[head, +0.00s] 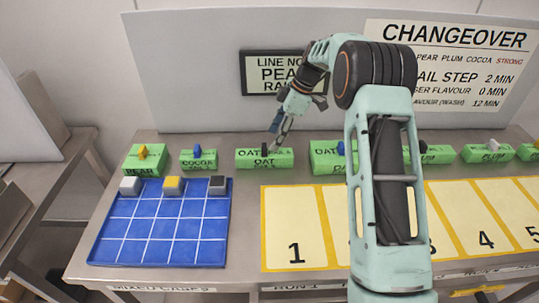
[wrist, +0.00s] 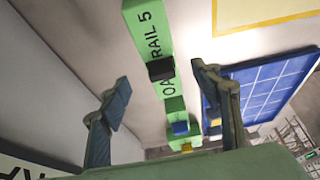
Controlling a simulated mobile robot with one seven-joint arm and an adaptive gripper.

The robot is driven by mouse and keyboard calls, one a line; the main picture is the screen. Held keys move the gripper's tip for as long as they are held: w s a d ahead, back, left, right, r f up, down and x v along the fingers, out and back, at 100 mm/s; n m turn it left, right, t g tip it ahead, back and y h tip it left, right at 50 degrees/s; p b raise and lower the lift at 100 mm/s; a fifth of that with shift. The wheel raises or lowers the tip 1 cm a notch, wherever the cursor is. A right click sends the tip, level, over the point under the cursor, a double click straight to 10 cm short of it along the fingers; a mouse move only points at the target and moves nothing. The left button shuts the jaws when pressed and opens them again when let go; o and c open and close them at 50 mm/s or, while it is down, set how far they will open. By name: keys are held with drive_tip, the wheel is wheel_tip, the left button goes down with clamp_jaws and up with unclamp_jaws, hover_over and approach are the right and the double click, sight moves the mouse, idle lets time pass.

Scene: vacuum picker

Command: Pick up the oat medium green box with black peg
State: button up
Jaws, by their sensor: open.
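The green box labelled OAT (head: 252,162) with a black peg (head: 264,150) on top stands in the back row of the table, between the cocoa box and another oat box. In the wrist view the same green box (wrist: 148,28) shows the words OAT and RAIL 5, with its black peg (wrist: 160,69) between my fingers. My gripper (head: 277,133) is open, just above and slightly right of the peg in the head view. In the wrist view my gripper (wrist: 161,76) has one finger each side of the peg, with gaps. Contact is not visible.
A cocoa box (head: 198,161) with a blue peg and a pear box (head: 143,163) with a yellow peg stand to the left. An oat box (head: 322,160) with a blue peg stands right. A blue grid mat (head: 150,230) and numbered yellow-framed cards (head: 295,220) lie in front.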

sight(264, 153)
drive_tip(key=p+x, duration=0.2)
drive_tip(key=x, duration=0.6)
drive_tip(key=shift+a+f, duration=0.2)
drive_tip(key=shift+a, duration=0.05)
drive_tip(key=c, duration=1.4)
drive_tip(key=shift+o, duration=0.2)
drive_tip(key=shift+r, duration=0.1)
